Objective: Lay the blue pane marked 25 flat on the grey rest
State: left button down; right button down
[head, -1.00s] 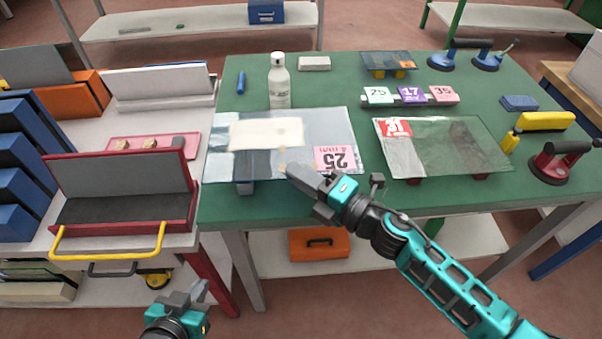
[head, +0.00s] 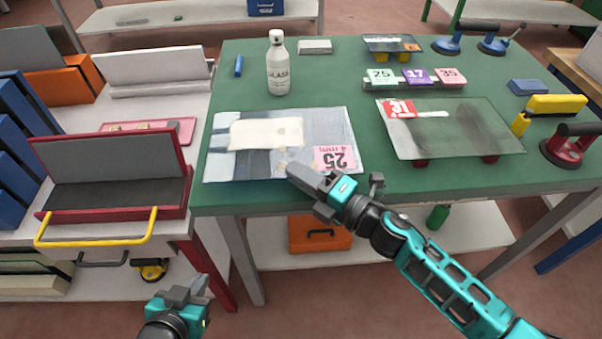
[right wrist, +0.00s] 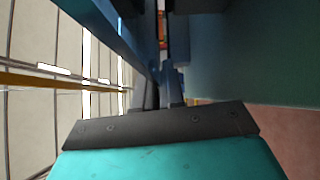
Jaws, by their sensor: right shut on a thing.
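The blue pane marked 25 (head: 312,128) is see-through, with a pink label (head: 336,158) reading 25 and 4 mm upside down. It appears level over the green table's near left part. My right gripper (head: 293,173) is shut on the pane's near edge. The right wrist view shows its fingers (right wrist: 160,88) close up, with the pane hard to make out. The grey rest is not visible now; the pane may cover it. I cannot tell the gap below the pane. My left gripper (head: 202,287) is low, off the table's front, apart from the pane; its opening is unclear.
A greenish pane marked 31 (head: 455,130) lies on red supports to the right. A white bottle (head: 279,70) stands just behind the blue pane. Number tags (head: 415,78) stand farther back. A red case with grey lining (head: 115,180) is on the left bench.

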pick_arm(q)
jog(key=shift+s+f, duration=0.1)
jog(key=shift+f, duration=0.1)
dwell(0.4)
pick_arm(e)
jog(key=c, duration=1.2)
grip_release()
jog(key=shift+f, duration=0.1)
jog(key=shift+o, duration=0.3)
jog(key=shift+f, duration=0.2)
pick_arm(q)
jog(key=shift+w+d+b, duration=0.25)
jog(key=shift+d+b, duration=0.1)
jog(key=shift+b, duration=0.35)
pick_arm(e)
jog(key=v, duration=1.3)
pick_arm(q)
jog(key=shift+f, duration=0.1)
pick_arm(e)
jog(key=shift+r, duration=0.15)
